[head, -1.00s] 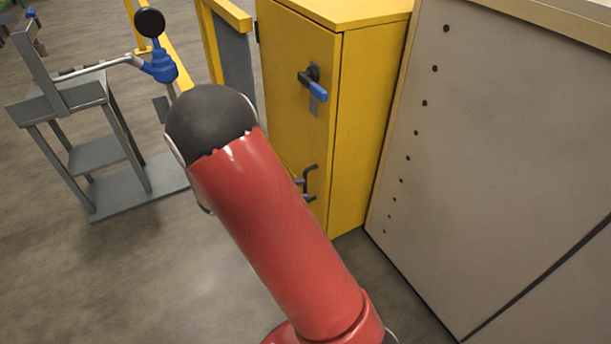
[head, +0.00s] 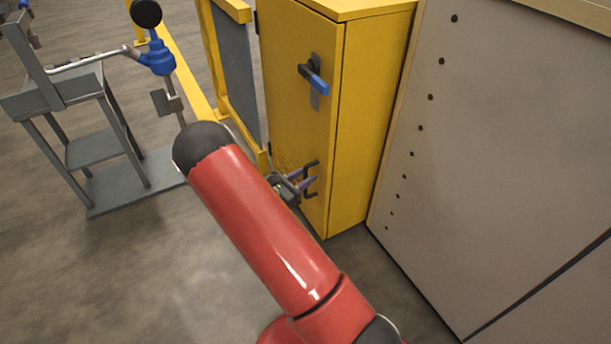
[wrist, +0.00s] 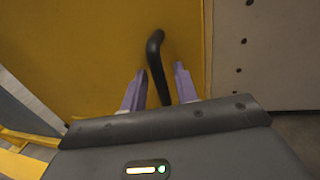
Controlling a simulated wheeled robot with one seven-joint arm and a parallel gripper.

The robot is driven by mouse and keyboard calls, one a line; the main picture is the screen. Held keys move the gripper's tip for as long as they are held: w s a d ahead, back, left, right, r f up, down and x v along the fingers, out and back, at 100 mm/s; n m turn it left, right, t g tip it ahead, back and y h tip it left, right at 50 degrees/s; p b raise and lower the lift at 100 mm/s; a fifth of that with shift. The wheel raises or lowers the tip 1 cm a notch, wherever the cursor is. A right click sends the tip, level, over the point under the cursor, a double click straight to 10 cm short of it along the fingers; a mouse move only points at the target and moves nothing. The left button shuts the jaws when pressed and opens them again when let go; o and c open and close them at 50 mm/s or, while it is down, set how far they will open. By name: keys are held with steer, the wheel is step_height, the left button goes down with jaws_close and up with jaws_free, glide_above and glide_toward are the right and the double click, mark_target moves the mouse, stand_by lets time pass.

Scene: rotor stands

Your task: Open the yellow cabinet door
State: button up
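The yellow cabinet (head: 365,125) stands with its door (head: 285,90) shut, facing my arm. A blue-tipped latch handle (head: 315,80) sits high on the door. A dark bar handle (head: 312,178) sits low on it, and also shows in the wrist view (wrist: 156,62). My gripper (head: 302,182) is at the low handle, partly behind my red arm. In the wrist view my gripper's purple fingers (wrist: 160,76) stand apart, one on each side of the handle, with gaps visible, so it is open around the handle.
A pale grey panel unit (head: 490,150) with a row of dark holes stands close to the cabinet's right. A grey stand (head: 90,150) with a blue clamp (head: 158,58) is at the left. Yellow framing (head: 232,60) adjoins the cabinet's left. The floor in front is clear.

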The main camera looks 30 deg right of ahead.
steer(key=shift+d, duration=0.3)
jaws_close()
steer(key=shift+a, duration=0.1)
